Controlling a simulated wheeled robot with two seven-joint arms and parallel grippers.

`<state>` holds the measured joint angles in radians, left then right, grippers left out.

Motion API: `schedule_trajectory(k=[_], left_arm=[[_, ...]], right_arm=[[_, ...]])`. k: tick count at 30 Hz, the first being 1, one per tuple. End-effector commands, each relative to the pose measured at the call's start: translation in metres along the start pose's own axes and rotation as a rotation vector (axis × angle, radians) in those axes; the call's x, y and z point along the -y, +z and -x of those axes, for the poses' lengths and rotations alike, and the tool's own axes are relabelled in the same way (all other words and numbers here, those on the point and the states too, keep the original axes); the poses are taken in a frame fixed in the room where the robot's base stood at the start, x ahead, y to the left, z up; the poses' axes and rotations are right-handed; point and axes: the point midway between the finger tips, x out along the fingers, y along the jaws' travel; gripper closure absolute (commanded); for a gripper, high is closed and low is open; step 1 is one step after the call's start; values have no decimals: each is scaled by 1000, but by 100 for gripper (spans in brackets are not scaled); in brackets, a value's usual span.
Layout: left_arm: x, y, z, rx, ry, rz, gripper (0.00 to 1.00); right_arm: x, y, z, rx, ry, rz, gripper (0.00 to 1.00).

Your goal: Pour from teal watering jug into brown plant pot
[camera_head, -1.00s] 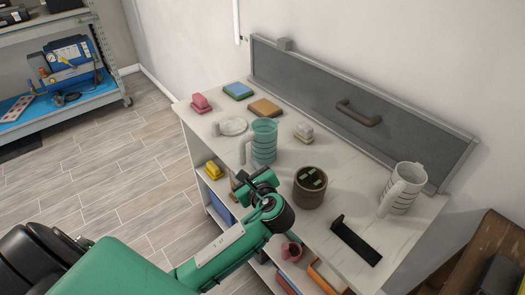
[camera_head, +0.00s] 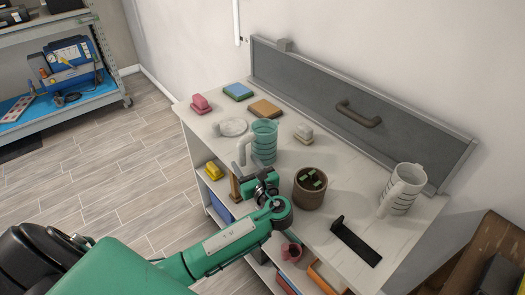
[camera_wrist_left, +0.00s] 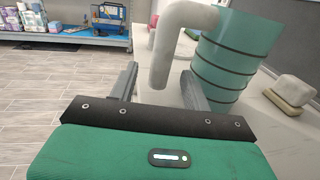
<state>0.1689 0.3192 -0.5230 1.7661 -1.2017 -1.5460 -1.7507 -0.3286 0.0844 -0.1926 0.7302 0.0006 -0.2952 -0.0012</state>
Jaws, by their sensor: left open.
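The teal watering jug (camera_head: 265,143), with dark rings and a pale grey handle (camera_head: 243,150), stands upright on the white rack top. The brown plant pot (camera_head: 310,188) stands to its right and nearer, with dark contents and green bits inside. My left gripper (camera_head: 254,180) is open at the front edge of the rack top, just short of the jug. In the left wrist view the jug (camera_wrist_left: 236,55) stands just beyond the fingers (camera_wrist_left: 160,88), and its handle (camera_wrist_left: 163,65) hangs between them. The fingers do not close on the handle. My right gripper is out of view.
A white ringed jug (camera_head: 401,190) and a black bracket (camera_head: 355,241) are at the right. A grey back panel (camera_head: 350,105) closes the rear.

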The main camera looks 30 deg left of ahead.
Motion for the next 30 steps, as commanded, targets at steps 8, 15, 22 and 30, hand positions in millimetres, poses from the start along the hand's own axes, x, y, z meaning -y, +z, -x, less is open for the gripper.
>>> schedule_trajectory(k=[8, 15, 22, 30], left_arm=[[-1, 2, -28, 2, 2, -1, 51], [0, 0, -51, 0, 0, 0, 51], [0, 0, -51, 0, 0, 0, 67], [0, 1, -51, 0, 0, 2, 100]], right_arm=[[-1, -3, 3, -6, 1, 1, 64], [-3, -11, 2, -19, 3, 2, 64], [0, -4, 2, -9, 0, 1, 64], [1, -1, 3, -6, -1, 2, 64]])
